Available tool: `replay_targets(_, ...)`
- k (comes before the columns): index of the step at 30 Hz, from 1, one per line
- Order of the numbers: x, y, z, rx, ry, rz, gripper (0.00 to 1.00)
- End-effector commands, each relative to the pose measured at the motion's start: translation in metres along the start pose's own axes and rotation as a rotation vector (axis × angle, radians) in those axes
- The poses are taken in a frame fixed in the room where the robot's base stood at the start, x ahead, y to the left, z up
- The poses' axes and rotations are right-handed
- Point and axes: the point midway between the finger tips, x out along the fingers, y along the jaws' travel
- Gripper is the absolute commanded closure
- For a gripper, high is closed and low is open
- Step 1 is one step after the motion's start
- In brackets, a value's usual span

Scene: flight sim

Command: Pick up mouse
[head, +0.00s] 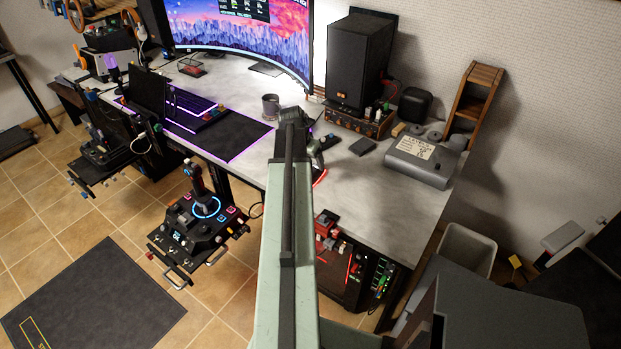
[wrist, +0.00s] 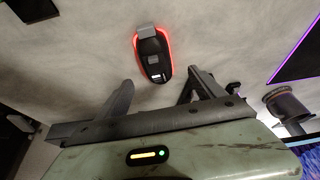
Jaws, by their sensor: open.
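The mouse (wrist: 152,58) shows in the wrist view as a dark body with a grey top part and a glowing red rim. It lies on the pale grey desk (wrist: 75,62), beyond my fingertips and roughly between them. My gripper (wrist: 160,88) is open and empty, with one dark finger on each side of the picture. In the head view my gripper (head: 298,128) reaches over the desk (head: 400,205), and my arm hides most of the mouse. A red glow shows just to the right of the arm there.
A mug (head: 270,106) stands left of my gripper, near the black mouse pad (head: 230,137). A speaker (head: 358,62) on an amplifier stands behind. A grey box (head: 422,160) and a small dark block (head: 362,146) lie to the right. The desk's front right is clear.

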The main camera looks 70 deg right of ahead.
Motion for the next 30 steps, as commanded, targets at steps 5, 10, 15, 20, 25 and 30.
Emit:
replay_targets(5, 0.011, 0.0, 0.001, -0.001, 0.0, -0.001, 0.22)
replay_targets(10, 0.032, 0.001, 0.004, -0.002, -0.001, -0.001, 0.22)
replay_targets(15, 0.061, 0.001, 0.006, -0.004, -0.001, -0.001, 0.22)
replay_targets(20, 0.062, 0.002, 0.004, -0.004, -0.001, -0.002, 0.22)
replay_targets(25, 0.061, 0.002, 0.004, -0.005, -0.001, -0.002, 0.39)
replay_targets(30, 0.061, 0.001, 0.004, -0.005, -0.001, -0.002, 0.86)
